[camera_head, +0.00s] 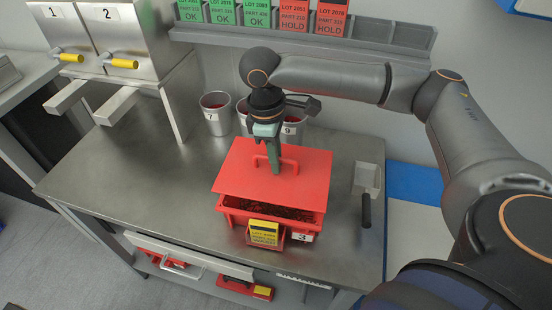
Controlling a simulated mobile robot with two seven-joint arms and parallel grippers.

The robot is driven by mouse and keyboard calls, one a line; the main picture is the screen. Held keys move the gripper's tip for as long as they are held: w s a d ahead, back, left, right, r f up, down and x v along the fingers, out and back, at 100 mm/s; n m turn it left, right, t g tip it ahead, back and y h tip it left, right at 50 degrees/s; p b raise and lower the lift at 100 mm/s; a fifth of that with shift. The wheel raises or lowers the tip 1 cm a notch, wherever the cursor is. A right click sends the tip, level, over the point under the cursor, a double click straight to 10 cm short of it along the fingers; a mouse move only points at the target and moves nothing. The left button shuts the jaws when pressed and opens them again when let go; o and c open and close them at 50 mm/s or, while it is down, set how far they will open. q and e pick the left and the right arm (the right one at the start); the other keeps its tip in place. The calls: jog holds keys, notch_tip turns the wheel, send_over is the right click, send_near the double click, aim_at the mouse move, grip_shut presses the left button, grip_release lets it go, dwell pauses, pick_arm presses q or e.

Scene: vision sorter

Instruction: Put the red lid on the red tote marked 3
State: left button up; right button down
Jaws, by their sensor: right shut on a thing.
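The red lid (240,176) is a flat red sheet with a raised handle (259,161) in its middle. My right gripper (274,168) is shut on that handle from above. The red tote (281,222) marked 3 stands on the metal table below the lid, with dark and reddish contents showing at its front. The lid sits over the back of the tote and a gap shows at the front; I cannot tell whether it touches the rim. A yellow lot card (264,231) is on the tote's front. My left gripper is not in view.
Metal cups stand behind the lid, one marked 7 (216,115) and one marked 9 (292,133). A scoop with a dark handle (366,211) lies at the right. The metal table (130,185) is clear at left. Cabinets 1 (62,32) and 2 (118,36) stand back left.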

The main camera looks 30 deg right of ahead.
jog(key=shift+f+b, duration=1.5)
jog(key=shift+b, duration=0.45)
jog(key=shift+f+p, duration=0.1)
jog(key=shift+p, duration=0.25)
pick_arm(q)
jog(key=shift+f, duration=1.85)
pick_arm(e)
jog(key=shift+f, duration=0.55)
pick_arm(q)
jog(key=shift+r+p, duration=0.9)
jog(key=shift+p, duration=0.05)
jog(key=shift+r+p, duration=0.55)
pick_arm(e)
jog(key=shift+f, duration=0.4)
jog(key=c, duration=0.8)
grip_release()
